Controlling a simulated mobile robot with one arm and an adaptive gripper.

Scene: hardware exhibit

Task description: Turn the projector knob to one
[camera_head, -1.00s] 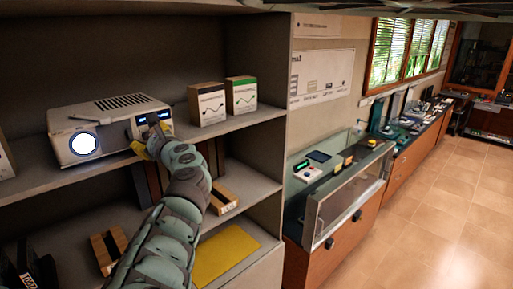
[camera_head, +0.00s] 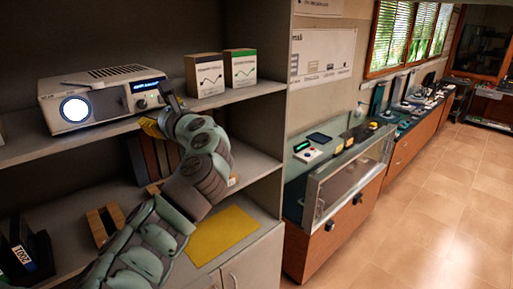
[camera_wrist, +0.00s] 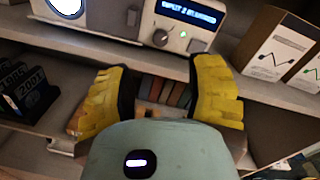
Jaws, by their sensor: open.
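The projector (camera_head: 105,98) is a white box with a glowing round lens, standing on the upper shelf. Its front carries a lit blue display, with small text I cannot read surely, and a dark round knob (camera_wrist: 160,38) below it. A second, smaller round control (camera_wrist: 197,46) sits to the right of the knob. The knob also shows in the head view (camera_head: 141,104). My gripper (camera_wrist: 160,68) has yellow padded fingers spread apart, with nothing between them. In the wrist view the fingers are below the knob and apart from it. In the head view my gripper is at the projector's lower right.
Two small boxes (camera_head: 205,75) (camera_head: 241,68) stand on the shelf right of the projector. Several books (camera_head: 150,157) stand on the shelf below, near my arm. A yellow sheet (camera_head: 222,233) lies lower down. A glass display case (camera_head: 345,180) stands to the right.

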